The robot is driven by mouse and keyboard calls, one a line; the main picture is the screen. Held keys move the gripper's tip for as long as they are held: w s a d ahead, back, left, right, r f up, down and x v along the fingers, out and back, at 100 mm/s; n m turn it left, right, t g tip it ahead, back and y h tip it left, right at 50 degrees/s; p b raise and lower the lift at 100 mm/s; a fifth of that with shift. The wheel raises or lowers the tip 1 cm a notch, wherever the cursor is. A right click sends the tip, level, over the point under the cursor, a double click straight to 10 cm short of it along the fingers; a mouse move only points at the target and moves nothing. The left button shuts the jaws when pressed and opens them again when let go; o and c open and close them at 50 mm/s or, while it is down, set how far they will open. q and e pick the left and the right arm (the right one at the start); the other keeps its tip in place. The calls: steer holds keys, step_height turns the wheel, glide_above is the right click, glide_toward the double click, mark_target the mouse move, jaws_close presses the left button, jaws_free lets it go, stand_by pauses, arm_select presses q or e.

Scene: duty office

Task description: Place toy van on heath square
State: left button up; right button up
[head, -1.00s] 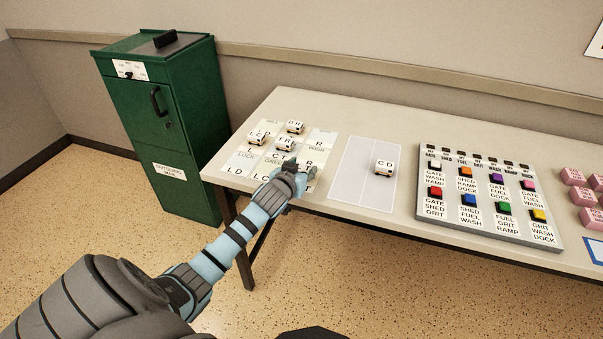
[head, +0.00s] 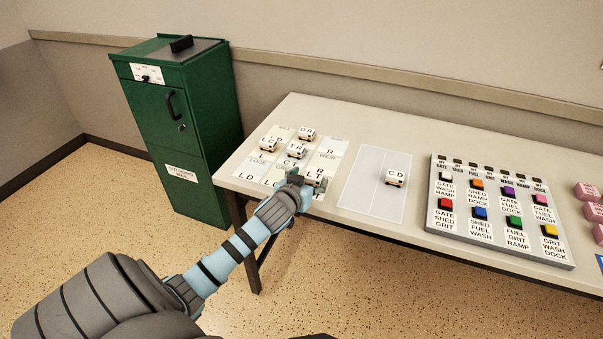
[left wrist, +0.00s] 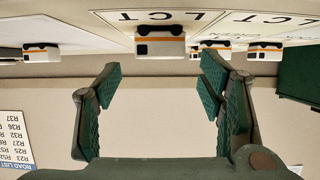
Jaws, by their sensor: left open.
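My left gripper (head: 307,183) is open at the near right edge of the map of lettered squares (head: 245,178). A small white toy van (head: 314,175) stands just beyond its fingers, partly hidden by them. Other white vans stand on the map: one at the back left (head: 268,143), one at the back (head: 307,133) and one in the middle (head: 296,151). In the left wrist view the open fingers (left wrist: 160,100) have nothing between them; a white van with an orange stripe (left wrist: 160,42) is ahead, apart from them. I cannot read a heath label. My right gripper is out of view.
A van (head: 395,178) stands on the pale two-part mat (head: 362,190) to the right. Further right are a grey button panel (head: 500,243) and pink blocks (head: 590,210). A green cabinet (head: 180,130) stands left of the table. The back strip of the table is clear.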

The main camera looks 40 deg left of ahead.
arm_select(q)
steer(key=p+v, duration=0.2)
steer(key=v, duration=0.7)
steer(key=s+f+m+g, duration=0.1)
steer(key=s+f+g, duration=0.3)
steer(key=f, duration=0.8)
steer(key=s+f+g, duration=0.1)
steer(key=s+f, duration=0.4)
steer(key=f, duration=0.7)
steer(key=s+d+f+m+g+h, duration=0.1)
steer(key=s+d+f+g, duration=0.1)
steer(key=s+f, duration=0.4)
steer(key=s+d+f+m+g+h, duration=0.1)
steer(key=s+d+f, duration=0.4)
steer(key=s, duration=0.9)
steer(key=s+d+f+m+g+h, duration=0.1)
steer(key=s+d+f+g, duration=0.2)
steer(key=s+f, duration=0.5)
steer(key=shift+s+d+f+g+h, duration=0.35)
steer(key=shift+s+d, duration=0.4)
steer(key=shift+s, duration=0.35)
